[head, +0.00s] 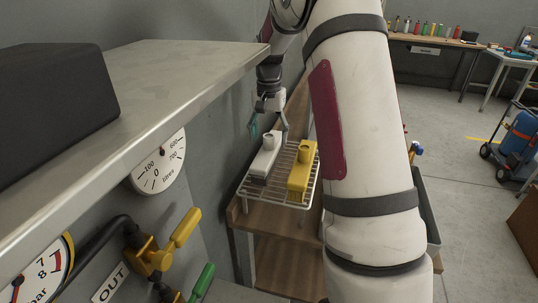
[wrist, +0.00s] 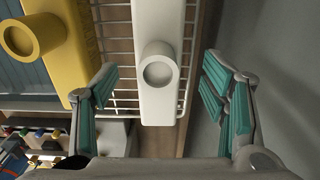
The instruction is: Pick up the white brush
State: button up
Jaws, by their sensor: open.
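The white brush (head: 264,158) lies on a white wire rack (head: 246,190) in the head view, to the left of a yellow brush (head: 301,172). My gripper (head: 268,124) is just above the far end of the white brush. In the wrist view the white brush (wrist: 158,75), with its round raised socket, lies between the two teal-padded fingers of my gripper (wrist: 166,95). The fingers are spread wide, with a gap on each side of the brush. The yellow brush (wrist: 42,38) is beside the left finger. The underside of the white brush is hidden.
The rack stands on a wooden shelf (head: 268,221) close against a grey wall (head: 213,125). A metal shelf (head: 170,75) juts out at the left, above a dial (head: 160,165) and a yellow-handled valve (head: 172,245). Open floor (head: 450,150) lies to the right.

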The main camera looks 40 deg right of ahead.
aim_at(269, 149)
jog(key=f, duration=0.3)
jog(key=f+p, duration=0.1)
jog(key=f, duration=0.1)
jog(key=shift+s+a, duration=0.2)
jog(key=shift+s, duration=0.1)
jog(key=c, duration=1.5)
